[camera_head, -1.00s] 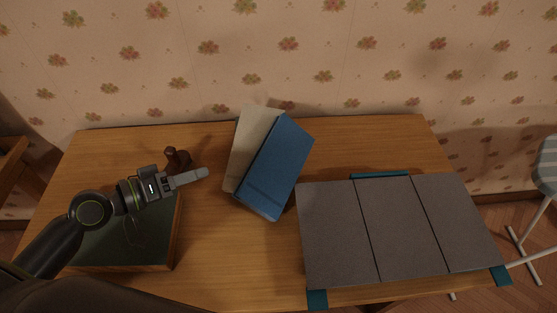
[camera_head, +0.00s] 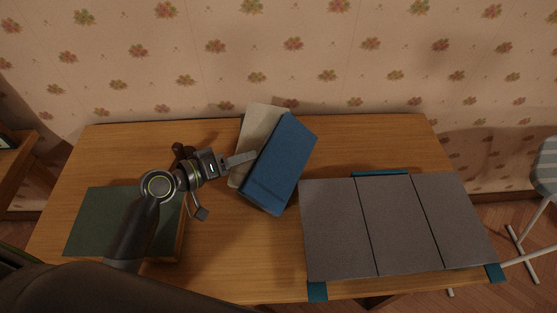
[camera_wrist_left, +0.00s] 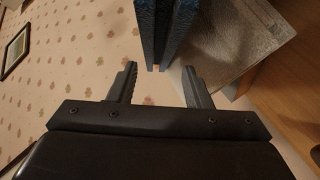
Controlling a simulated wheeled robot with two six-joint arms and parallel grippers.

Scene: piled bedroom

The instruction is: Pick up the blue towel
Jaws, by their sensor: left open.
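The blue towel (camera_head: 280,164) is a folded blue slab on the wooden table. It leans over a beige folded piece (camera_head: 262,128) at its back left. My left gripper (camera_head: 243,159) is at the towel's left side, over the beige piece. In the left wrist view the open fingers (camera_wrist_left: 160,88) point at the towel's blue folded edge (camera_wrist_left: 165,30), which shows just beyond and between the tips. Nothing is between the fingers. The beige piece also shows in the left wrist view (camera_wrist_left: 228,35), right of the towel. My right gripper is not in view.
The wooden table (camera_head: 225,245) stands against a flowered wall. A grey three-panel board (camera_head: 395,225) with teal corners lies right of the towel. Bare table lies in front of the towel.

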